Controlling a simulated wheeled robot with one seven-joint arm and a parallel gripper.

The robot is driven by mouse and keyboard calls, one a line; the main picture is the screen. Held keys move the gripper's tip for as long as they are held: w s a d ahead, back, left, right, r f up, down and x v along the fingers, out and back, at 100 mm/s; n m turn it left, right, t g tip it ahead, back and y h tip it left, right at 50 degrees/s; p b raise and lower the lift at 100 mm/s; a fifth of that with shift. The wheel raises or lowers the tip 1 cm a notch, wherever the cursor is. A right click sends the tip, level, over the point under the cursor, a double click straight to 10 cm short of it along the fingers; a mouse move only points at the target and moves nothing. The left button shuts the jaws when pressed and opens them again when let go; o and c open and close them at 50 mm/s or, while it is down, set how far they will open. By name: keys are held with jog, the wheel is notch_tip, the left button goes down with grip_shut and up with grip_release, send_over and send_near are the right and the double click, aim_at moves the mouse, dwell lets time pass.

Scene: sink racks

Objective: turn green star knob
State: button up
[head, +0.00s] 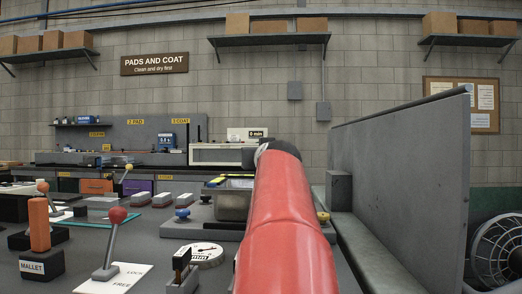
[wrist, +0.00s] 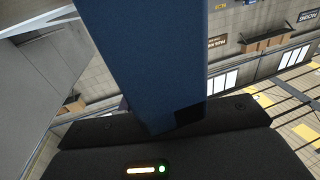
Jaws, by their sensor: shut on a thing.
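I cannot make out the green star knob in either view; my red arm covers the middle of the bench in the head view. My gripper (wrist: 165,75) shows in the wrist view as a black body with a broad dark blue part running up out of the frame. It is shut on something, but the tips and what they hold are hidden. In the head view the gripper is hidden behind my arm. A blue knob (head: 182,214) sits left of my arm and a yellow knob (head: 323,217) right of it.
A grey upright panel (head: 400,150) stands close on the right. A red-ball lever (head: 112,230), an orange-handled mallet (head: 39,223), a round dial (head: 207,253) and a metal basin (head: 232,207) are on the bench (head: 150,225). A white box (head: 215,154) stands at the back.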

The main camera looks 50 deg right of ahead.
jog(key=shift+r+h, duration=0.15)
jog(key=shift+h, duration=0.15)
dwell(0.4)
jog(key=o, duration=1)
jog(key=shift+c, duration=0.2)
jog(key=b+v, duration=0.2)
jog(key=v, duration=0.5)
jog(key=shift+s+a, duration=0.3)
